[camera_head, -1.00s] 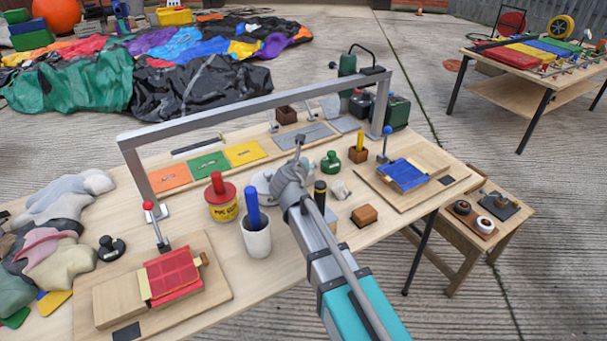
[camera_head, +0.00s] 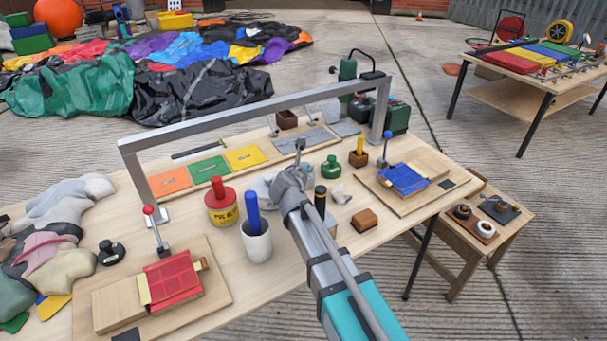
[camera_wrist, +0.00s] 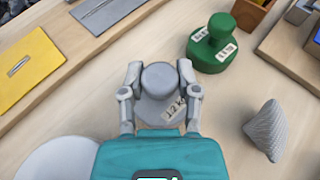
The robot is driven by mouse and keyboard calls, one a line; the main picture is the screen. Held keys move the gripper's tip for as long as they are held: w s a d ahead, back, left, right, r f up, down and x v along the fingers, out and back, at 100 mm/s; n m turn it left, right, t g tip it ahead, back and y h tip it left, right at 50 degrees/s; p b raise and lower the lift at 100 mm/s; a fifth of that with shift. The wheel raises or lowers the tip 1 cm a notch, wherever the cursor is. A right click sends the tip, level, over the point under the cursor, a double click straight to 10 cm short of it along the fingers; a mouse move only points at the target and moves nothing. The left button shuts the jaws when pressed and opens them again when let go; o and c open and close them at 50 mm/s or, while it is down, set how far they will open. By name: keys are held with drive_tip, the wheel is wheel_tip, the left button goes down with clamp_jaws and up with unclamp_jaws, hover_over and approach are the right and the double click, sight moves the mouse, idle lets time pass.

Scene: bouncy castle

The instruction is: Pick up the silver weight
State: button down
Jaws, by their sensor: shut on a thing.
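The silver weight (camera_wrist: 160,95) is a round grey body with a knob on top and a white label, in the middle of the wrist view. My gripper (camera_wrist: 159,78) has one finger on each side of the knob and is shut on it. The weight appears upright; whether its base touches the table cannot be told. In the head view my gripper (camera_head: 290,183) is over the middle of the workbench and mostly hides the weight.
A green weight (camera_wrist: 212,45) stands just beyond, to the right. A grey ridged cone (camera_wrist: 265,130) lies at right, and a pale grey disc (camera_wrist: 52,160) at lower left. A white cup (camera_head: 257,242) and a red-topped yellow tin (camera_head: 222,204) stand left. A metal frame (camera_head: 260,104) spans the bench.

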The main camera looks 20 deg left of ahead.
drive_tip(key=shift+r+p, duration=0.25)
drive_tip(key=shift+p, duration=0.05)
wheel_tip(320, 180, up, 3)
drive_tip(key=p, duration=0.2)
drive_tip(key=shift+f+p, duration=0.15)
drive_tip(key=shift+p, duration=0.15)
drive_tip(key=s+d+r+p, duration=0.9)
drive_tip(key=d, duration=0.1)
drive_tip(key=shift+s+r+p, duration=0.3)
drive_tip(key=shift+r+p, duration=0.1)
drive_tip(key=shift+d, duration=0.1)
